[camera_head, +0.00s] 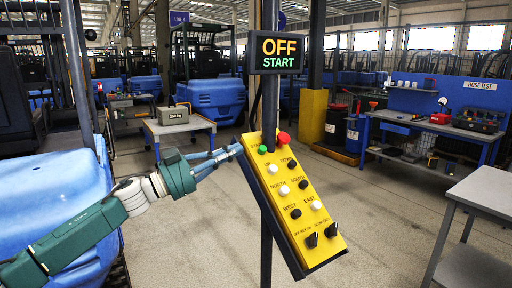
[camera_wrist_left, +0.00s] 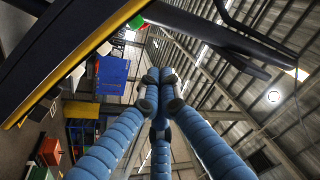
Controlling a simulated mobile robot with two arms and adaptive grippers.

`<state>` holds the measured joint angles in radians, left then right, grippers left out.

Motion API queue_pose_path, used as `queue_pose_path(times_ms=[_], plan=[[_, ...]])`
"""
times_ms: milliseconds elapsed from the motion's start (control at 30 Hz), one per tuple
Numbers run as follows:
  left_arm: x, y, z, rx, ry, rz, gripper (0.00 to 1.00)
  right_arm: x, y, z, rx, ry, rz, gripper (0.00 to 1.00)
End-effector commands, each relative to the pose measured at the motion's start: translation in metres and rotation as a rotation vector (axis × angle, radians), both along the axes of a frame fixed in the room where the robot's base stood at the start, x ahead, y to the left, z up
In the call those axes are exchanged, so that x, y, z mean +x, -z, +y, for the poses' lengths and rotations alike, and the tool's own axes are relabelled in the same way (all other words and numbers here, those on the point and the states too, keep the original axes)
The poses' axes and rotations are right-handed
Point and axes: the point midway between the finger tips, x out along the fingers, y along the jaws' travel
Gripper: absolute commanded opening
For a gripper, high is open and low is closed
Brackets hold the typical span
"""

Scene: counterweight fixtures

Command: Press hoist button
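A yellow control pendant (camera_head: 287,200) hangs tilted on a dark post. A green button (camera_head: 262,149) and a red mushroom button (camera_head: 283,138) sit at its top. Below are a white button (camera_head: 272,168) and a black button (camera_head: 292,164) near a "DOWN" label, then more black and white buttons labelled north, south, west and east. My left gripper (camera_head: 238,149) is just left of the green button, its blue fingertips together and empty. In the left wrist view, the fingertips (camera_wrist_left: 160,76) meet, apart from the pendant edge and green button (camera_wrist_left: 136,22). My right gripper is not in view.
A sign (camera_head: 279,53) above the pendant reads "OFF START". A blue machine (camera_head: 55,205) stands close behind my left arm. A grey table (camera_head: 485,190) is at right. Open floor lies between.

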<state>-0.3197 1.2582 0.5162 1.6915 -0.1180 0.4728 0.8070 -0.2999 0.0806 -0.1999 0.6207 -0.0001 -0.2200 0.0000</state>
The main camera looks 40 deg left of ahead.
Motion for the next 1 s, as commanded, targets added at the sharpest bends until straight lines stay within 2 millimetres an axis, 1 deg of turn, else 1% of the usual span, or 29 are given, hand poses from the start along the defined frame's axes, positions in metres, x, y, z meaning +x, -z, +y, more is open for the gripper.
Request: queue_pose_path(times_ms=[267,500,767,1000], plan=[[0.005,-0.002,-0.001,-0.002,-0.001,-0.002,0.0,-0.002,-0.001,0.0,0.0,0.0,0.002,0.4],[0.023,-0.01,-0.01,0.0,-0.002,-0.005,0.0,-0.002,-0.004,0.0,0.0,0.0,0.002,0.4],[0.044,-0.018,-0.019,-0.003,-0.003,-0.005,0.0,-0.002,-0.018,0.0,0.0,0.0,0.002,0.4],[0.067,-0.026,-0.03,-0.004,-0.003,-0.004,0.0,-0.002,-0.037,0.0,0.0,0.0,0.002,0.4]])
